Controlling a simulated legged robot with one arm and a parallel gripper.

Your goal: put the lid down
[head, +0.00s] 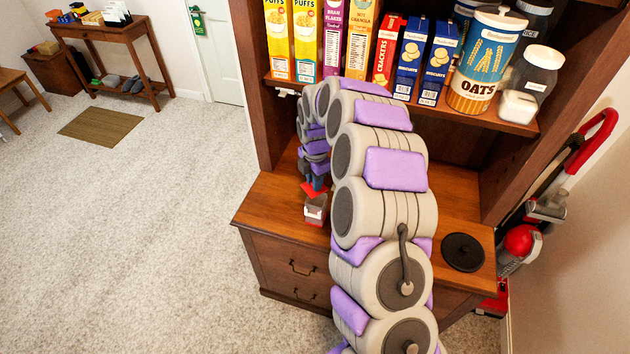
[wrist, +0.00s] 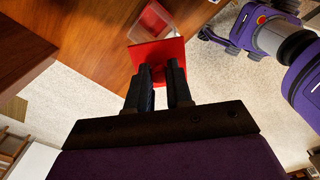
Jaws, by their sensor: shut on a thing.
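My gripper (wrist: 160,76) is shut on a red square lid (wrist: 156,54), seen in the wrist view; the fingers seem to pinch it near its middle. In the head view the lid (head: 312,188) shows as a small red patch below my gripper (head: 317,180). A small clear box (wrist: 152,20) sits on the wooden counter just beyond the lid, which overlaps its near edge in the wrist view. In the head view the box (head: 316,210) is near the counter's front edge, beneath the lid. A gap between lid and box cannot be judged.
The hutch counter (head: 276,208) has free room left of the box. A black round disc (head: 462,252) lies at its right. Cereal boxes, an oats canister (head: 484,60) and jars stand on the shelf above. A red vacuum (head: 522,240) stands right of the hutch.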

